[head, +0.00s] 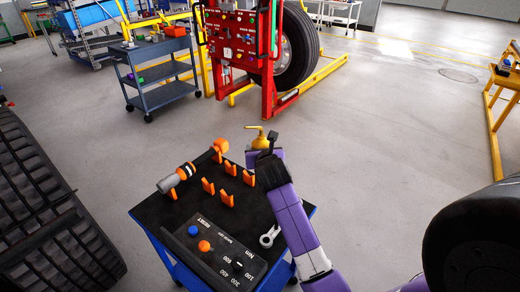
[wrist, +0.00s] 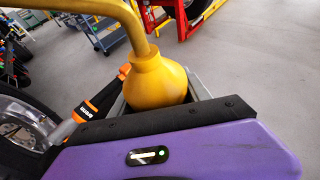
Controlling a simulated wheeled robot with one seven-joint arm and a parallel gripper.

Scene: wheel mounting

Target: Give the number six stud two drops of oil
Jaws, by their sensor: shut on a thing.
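A yellow oil can (head: 261,140) with a curved spout is held up above the far right part of the cart top. My gripper (head: 262,153) is shut on it. In the wrist view the oil can (wrist: 157,80) fills the space behind the purple gripper body, its spout bending up and to the left. Its lower part is hidden by my gripper. I cannot make out the number six stud in either view. A wheel hub (wrist: 22,130) shows at the left edge of the wrist view, too small to read stud numbers.
Large tyres stand at the left (head: 45,200) and lower right (head: 475,240).

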